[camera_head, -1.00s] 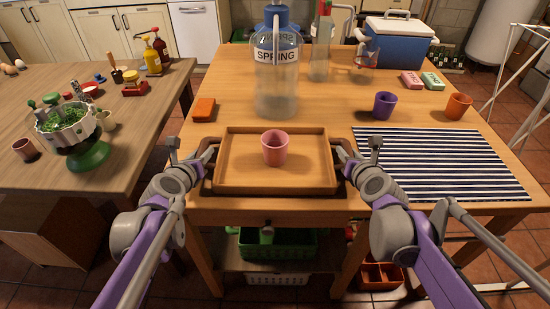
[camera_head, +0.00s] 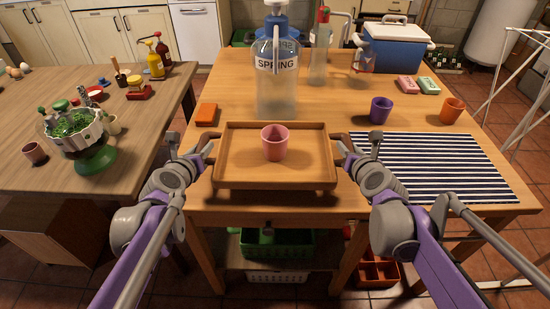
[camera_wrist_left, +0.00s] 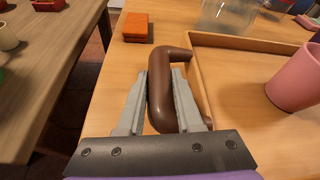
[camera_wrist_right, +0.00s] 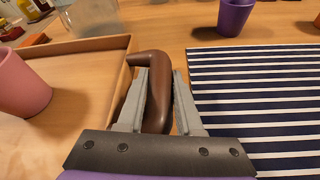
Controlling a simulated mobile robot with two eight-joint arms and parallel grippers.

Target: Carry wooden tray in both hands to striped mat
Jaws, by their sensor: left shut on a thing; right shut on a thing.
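The wooden tray (camera_head: 235,178) is in front of me over the front part of the table, with a pink cup (camera_head: 275,143) standing in it. It looks raised a little, with a shadow under its front edge. My left gripper (camera_head: 208,150) is shut on the tray's brown left handle, which shows in the left wrist view (camera_wrist_left: 172,95). My right gripper (camera_head: 345,152) is shut on the right handle, which shows in the right wrist view (camera_wrist_right: 155,90). The striped mat (camera_head: 435,168) lies flat on the table, right of the tray, with nothing on it.
A large SPRING water bottle (camera_head: 276,85) stands behind the tray. An orange block (camera_head: 206,113) lies at the left. A purple cup (camera_head: 381,110) and an orange cup (camera_head: 452,110) stand behind the mat. A blue cooler (camera_head: 395,48) is at the back right.

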